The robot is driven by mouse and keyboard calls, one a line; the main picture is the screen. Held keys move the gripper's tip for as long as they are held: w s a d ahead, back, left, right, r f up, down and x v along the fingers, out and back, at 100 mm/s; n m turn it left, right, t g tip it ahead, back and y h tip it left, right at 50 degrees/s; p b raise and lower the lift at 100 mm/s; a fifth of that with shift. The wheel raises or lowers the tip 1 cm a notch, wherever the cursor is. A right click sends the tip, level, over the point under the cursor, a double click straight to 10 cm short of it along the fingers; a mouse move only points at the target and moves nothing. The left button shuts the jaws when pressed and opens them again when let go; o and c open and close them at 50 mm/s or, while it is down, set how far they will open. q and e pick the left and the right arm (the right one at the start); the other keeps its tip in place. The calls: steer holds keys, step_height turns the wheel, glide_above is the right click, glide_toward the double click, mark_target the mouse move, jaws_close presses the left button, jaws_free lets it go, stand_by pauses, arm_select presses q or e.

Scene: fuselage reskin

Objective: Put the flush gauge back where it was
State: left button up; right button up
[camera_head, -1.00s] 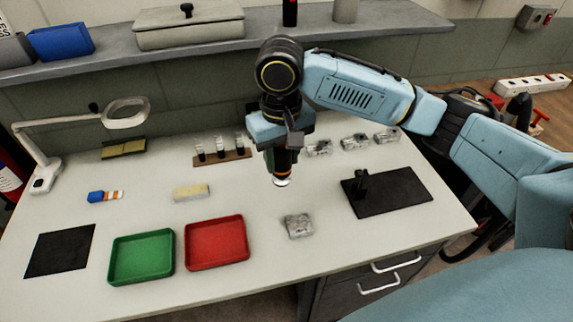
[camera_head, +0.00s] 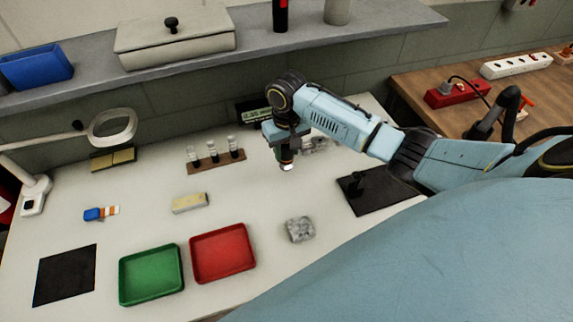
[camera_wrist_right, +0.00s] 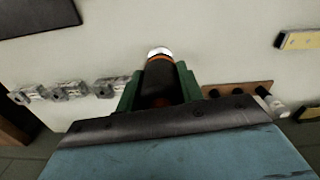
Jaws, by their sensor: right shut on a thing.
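My right gripper (camera_head: 284,147) is shut on a dark cylinder with an orange band and a bright clear tip, which I take to be the flush gauge (camera_head: 287,166). It hangs tip down over the back part of the white table. In the right wrist view the gauge (camera_wrist_right: 159,68) sits between the two green fingers (camera_wrist_right: 160,88). Its upper end is hidden by the gripper. A black mat (camera_head: 375,196) with a small black stand (camera_head: 356,184) lies to the right. My left gripper is not in view.
A vial rack (camera_head: 216,161) stands left of the gripper, and a small display box (camera_head: 253,112) behind it. Metal brackets (camera_head: 317,145) sit just right. A grey metal block (camera_head: 300,229), red tray (camera_head: 222,252) and green tray (camera_head: 151,274) lie nearer. A shelf overhangs the back.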

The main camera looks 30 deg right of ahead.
mark_target(286, 164)
step_height(286, 164, down, 2)
steer(key=shift+f, duration=0.15)
steer(key=shift+w+f, duration=0.1)
steer(key=shift+f, duration=0.2)
step_height(286, 164, down, 3)
steer(key=shift+f+b, duration=0.1)
steer(key=shift+b, duration=0.3)
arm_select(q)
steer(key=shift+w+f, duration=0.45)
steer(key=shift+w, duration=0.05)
arm_select(e)
steer(key=shift+f, duration=0.1)
steer(key=shift+f, duration=0.15)
steer(key=o, duration=1.1)
